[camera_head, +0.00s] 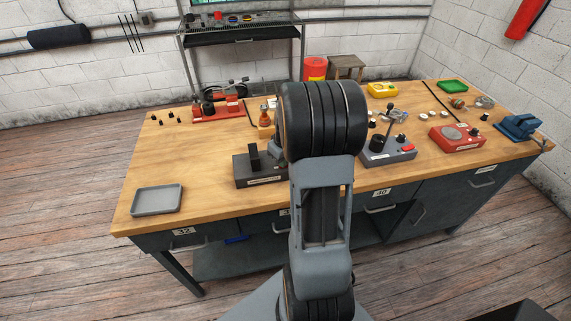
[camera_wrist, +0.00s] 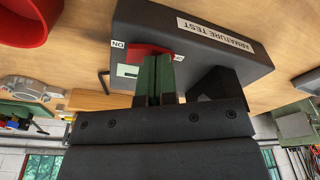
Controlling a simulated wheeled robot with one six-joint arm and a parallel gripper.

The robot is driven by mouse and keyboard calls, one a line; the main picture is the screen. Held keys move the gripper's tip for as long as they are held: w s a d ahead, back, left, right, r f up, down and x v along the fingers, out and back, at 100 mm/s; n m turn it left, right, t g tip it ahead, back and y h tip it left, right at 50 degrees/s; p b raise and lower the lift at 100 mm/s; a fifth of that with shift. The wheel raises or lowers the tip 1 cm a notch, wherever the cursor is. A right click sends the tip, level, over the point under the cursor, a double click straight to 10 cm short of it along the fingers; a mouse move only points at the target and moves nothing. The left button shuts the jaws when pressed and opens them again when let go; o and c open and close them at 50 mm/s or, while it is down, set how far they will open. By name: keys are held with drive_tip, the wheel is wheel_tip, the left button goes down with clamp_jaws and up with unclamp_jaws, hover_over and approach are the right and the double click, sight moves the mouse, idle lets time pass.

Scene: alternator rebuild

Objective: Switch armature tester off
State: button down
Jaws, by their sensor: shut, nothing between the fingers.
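The armature tester (camera_wrist: 200,35) is a dark box with a white "ARMATURE TEST" label; it appears upside down in the wrist view. Its red switch (camera_wrist: 146,50) lies between the ON and OFF marks, with a pale green patch (camera_wrist: 127,71) beside it. My gripper (camera_wrist: 160,60) is shut and empty, its green fingertips right at the switch and covering part of it. I cannot tell whether they touch it or which way the switch is set. In the head view the tester (camera_head: 262,178) stands near the bench's front edge; my arm hides the switch and fingers.
The wooden bench (camera_head: 215,150) carries a grey tray (camera_head: 157,199) at left, a red fixture (camera_head: 218,108) behind, and a grey lever device (camera_head: 388,152), red meter (camera_head: 457,137) and blue vise (camera_head: 520,127) at right. Bare wood lies around the tray.

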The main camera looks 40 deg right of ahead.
drive_tip(key=shift+r+p, duration=2.2)
drive_tip(key=shift+r, duration=1.25)
drive_tip(key=shift+f, duration=0.1)
drive_tip(key=shift+s+m, duration=0.1)
drive_tip(key=shift+m, duration=0.4)
drive_tip(key=shift+s+a+f+m+g, duration=0.35)
drive_tip(key=shift+s+f+m, duration=0.15)
drive_tip(key=shift+s, duration=0.1)
drive_tip(key=s+a+r+t, duration=0.1)
drive_tip(key=s+a+r, duration=0.2)
drive_tip(key=a, duration=0.3)
drive_tip(key=s+a+r+t, duration=0.1)
drive_tip(key=s+a+r, duration=0.3)
drive_tip(key=a, duration=0.3)
drive_tip(key=s+a+r+n+t, duration=0.1)
drive_tip(key=s+a+r, duration=0.2)
drive_tip(key=a+r, duration=0.2)
drive_tip(key=shift+s+a, duration=0.4)
drive_tip(key=shift+a, duration=0.65)
